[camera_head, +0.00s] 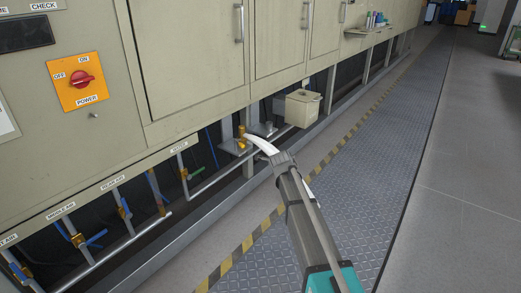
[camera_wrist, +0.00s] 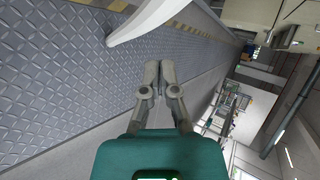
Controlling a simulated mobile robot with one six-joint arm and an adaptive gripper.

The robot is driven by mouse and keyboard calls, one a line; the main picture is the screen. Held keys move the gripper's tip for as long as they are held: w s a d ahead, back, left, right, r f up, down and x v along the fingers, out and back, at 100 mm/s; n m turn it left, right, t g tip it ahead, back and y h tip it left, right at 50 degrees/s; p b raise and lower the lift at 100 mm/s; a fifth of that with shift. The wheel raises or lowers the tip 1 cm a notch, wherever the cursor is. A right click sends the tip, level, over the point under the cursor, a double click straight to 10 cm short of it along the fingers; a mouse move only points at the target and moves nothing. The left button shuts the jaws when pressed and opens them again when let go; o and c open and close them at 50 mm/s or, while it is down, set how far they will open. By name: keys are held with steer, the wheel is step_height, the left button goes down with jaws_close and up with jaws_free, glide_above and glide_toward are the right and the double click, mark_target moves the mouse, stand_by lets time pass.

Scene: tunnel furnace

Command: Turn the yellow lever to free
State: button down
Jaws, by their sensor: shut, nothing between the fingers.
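A small yellow upright piece (camera_head: 242,138), probably the yellow lever, stands on a grey bracket below the cabinet in the head view. Its exact angle is too small to read. It is not recognisable in the wrist view. My gripper (camera_wrist: 159,71) is shut and empty, its grey fingertips together. In the head view the far end of my grey arm lies just right of the yellow piece. A white curved piece (camera_head: 262,143) lies between them; it also crosses the top of the wrist view (camera_wrist: 148,20). I cannot tell what it belongs to, or whether anything touches.
Several valves with blue handles (camera_head: 97,238) and a green-handled valve (camera_head: 195,174) line the pipes at left. A beige box (camera_head: 302,108) hangs behind the yellow piece. A red power switch (camera_head: 81,79) is on the cabinet. The diamond-plate walkway (camera_head: 345,180) is clear beyond my arm.

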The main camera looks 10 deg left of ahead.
steer(key=s+d+n+g+h+p, duration=0.2)
steer(key=s+d+n+g+p, duration=0.5)
steer(key=s+d, duration=1.1)
steer(key=s+d+r+n+g+p, duration=0.1)
steer(key=s+d+n+g+p, duration=0.1)
steer(key=s+d+n, duration=0.3)
steer(key=s+d+r+n+g+p, duration=0.1)
steer(key=s+d+n, duration=0.4)
steer(key=s, duration=0.8)
steer(key=d+r+g, duration=0.1)
steer(key=d, duration=0.1)
steer(key=shift+s+d+y+p, duration=0.35)
steer(key=shift+s+d+y, duration=0.05)
steer(key=shift+s+r, duration=0.1)
steer(key=shift+s, duration=0.05)
